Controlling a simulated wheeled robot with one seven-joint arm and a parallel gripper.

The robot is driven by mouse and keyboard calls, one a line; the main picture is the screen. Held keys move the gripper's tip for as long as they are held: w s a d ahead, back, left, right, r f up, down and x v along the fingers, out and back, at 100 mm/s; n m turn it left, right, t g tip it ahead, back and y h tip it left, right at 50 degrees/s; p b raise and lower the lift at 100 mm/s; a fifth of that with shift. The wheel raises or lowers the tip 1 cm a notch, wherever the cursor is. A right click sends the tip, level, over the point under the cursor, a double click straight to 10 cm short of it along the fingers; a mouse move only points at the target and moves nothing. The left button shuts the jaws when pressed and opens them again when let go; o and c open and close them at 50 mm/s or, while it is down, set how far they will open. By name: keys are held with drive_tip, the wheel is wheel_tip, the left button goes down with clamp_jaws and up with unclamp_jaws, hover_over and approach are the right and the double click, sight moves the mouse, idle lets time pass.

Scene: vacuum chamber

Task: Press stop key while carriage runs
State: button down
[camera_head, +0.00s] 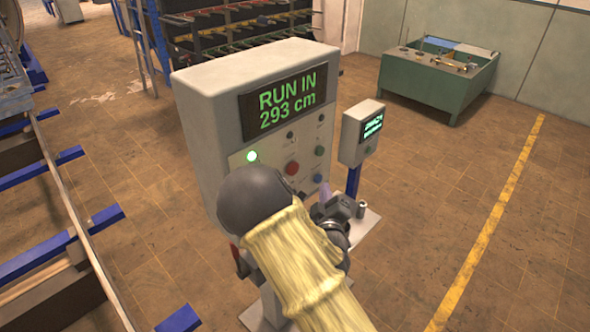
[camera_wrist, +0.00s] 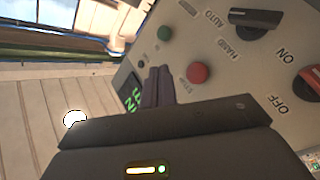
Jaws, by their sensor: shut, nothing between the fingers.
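The grey control box (camera_head: 205,120) stands in the middle of the head view. Its display (camera_head: 288,98) reads "RUN IN 293 cm" in green. A green lamp (camera_head: 251,156) glows on the panel. A red button (camera_head: 292,168) sits right of it; it also shows in the wrist view (camera_wrist: 198,73), with a small label beside it that I cannot read surely. My gripper (camera_head: 322,203) is shut and empty in front of the panel; its fingertips (camera_wrist: 159,73) appear just left of the red button in the wrist view. I cannot tell whether they touch the panel. No carriage is clearly identifiable.
A green button (camera_wrist: 164,33) and a black selector marked AUTO and HAND (camera_wrist: 255,19) are near the red button. A small box with a screen (camera_head: 358,135) stands on a blue post. Rails with blue beams (camera_head: 45,170) lie left. A green bench (camera_head: 430,85) stands back right.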

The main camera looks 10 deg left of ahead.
sight(298, 167)
drive_tip(key=w+a, duration=0.4)
drive_tip(key=a, duration=0.2)
drive_tip(key=shift+w+a+p, duration=0.15)
drive_tip(key=shift+w+p, duration=0.2)
drive_tip(key=shift+w, duration=0.05)
drive_tip(key=shift+w+a, duration=0.1)
idle(1.7)
drive_tip(key=shift+w+a, duration=0.15)
drive_tip(key=shift+a, duration=0.1)
drive_tip(key=shift+w+a+b, duration=0.35)
drive_tip(key=shift+a+b, duration=0.05)
drive_tip(key=shift+b, duration=0.05)
idle(1.2)
drive_tip(key=shift+s+d, duration=0.6)
drive_tip(key=shift+d, duration=0.1)
drive_tip(key=shift+b, duration=0.3)
drive_tip(key=shift+s+d+b, duration=0.3)
drive_tip(key=shift+s+d, duration=0.5)
drive_tip(key=shift+d, duration=0.2)
drive_tip(key=shift+s+d+b, duration=0.3)
drive_tip(key=shift+s+d, duration=0.45)
drive_tip(key=shift+d, duration=0.25)
